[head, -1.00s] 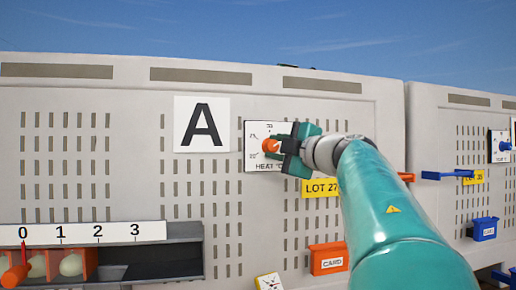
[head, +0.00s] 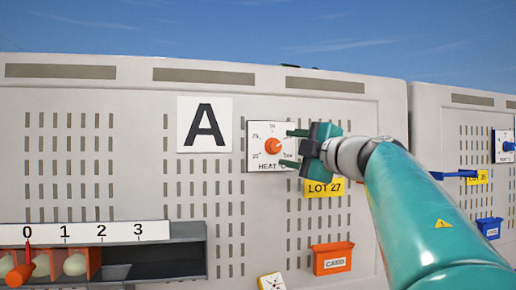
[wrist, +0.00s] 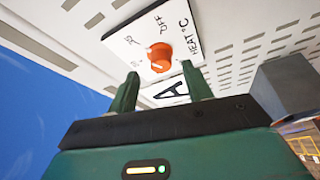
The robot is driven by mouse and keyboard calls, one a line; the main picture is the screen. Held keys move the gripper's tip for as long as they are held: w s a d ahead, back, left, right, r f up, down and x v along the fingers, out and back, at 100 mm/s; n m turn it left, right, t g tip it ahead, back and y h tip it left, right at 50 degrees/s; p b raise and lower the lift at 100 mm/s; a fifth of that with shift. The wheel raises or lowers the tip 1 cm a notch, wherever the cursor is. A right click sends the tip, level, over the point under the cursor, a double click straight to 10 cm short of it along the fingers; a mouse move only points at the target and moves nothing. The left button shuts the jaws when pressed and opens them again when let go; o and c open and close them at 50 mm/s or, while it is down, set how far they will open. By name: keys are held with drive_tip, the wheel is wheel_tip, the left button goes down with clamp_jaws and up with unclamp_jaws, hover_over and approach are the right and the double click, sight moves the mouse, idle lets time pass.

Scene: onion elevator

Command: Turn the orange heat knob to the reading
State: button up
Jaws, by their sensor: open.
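The orange heat knob (head: 272,146) sits on a white dial plate (head: 259,165) marked HEAT °C, with OFF and several numbers around it. The plate is on the grey panel, right of the letter A sign. My gripper (head: 292,147) is open and just right of the knob, its fingers pointing toward the plate. In the wrist view the knob (wrist: 160,57) shows beyond the two green fingertips, clear of both, with nothing between them. The knob's exact reading is too small to tell.
A yellow LOT 27 label (head: 323,188) and an orange CARD box (head: 332,258) are below the gripper. A numbered rail (head: 85,233) with a red pointer is at the lower left. A second panel with a blue knob (head: 508,146) stands at right.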

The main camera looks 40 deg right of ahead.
drive_tip(key=s+a+f, duration=0.1)
drive_tip(key=s, duration=0.8)
drive_tip(key=shift+s, duration=0.15)
drive_tip(key=shift+s+a, duration=0.1)
